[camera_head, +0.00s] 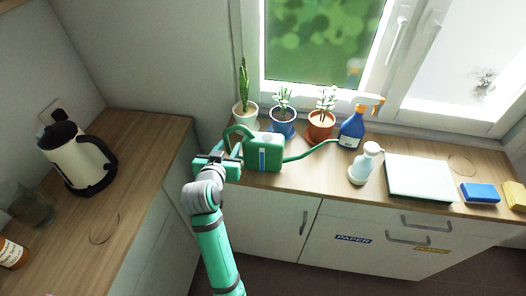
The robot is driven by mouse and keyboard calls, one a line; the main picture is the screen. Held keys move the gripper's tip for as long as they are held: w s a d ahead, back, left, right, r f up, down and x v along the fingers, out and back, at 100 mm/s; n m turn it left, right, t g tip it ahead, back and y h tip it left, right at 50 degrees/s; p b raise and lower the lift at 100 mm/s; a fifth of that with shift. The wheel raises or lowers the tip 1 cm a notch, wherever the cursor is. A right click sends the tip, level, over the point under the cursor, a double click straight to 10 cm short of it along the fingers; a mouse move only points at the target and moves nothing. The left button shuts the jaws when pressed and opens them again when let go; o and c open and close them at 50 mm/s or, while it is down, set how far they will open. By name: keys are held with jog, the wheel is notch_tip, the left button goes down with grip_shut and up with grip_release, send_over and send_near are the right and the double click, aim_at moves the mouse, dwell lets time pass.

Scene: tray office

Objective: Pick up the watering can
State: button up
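The green watering can (263,153) stands upright on the wooden counter below the window. Its long spout points right toward the blue spray bottle, and its curved handle is on the left. My gripper (224,158) is at the left of the can, by the lower part of the handle. The fingertips overlap the handle in this view, so I cannot tell whether they are around it, touching it, open or shut.
Potted plants (321,125) stand behind the can. A blue spray bottle (351,134) is near the spout tip. A pale pump bottle (364,167) and a white tray (420,177) are to the right. A kettle (76,158) stands on the left counter.

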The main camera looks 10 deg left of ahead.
grip_shut()
jog(key=shift+r, duration=0.15)
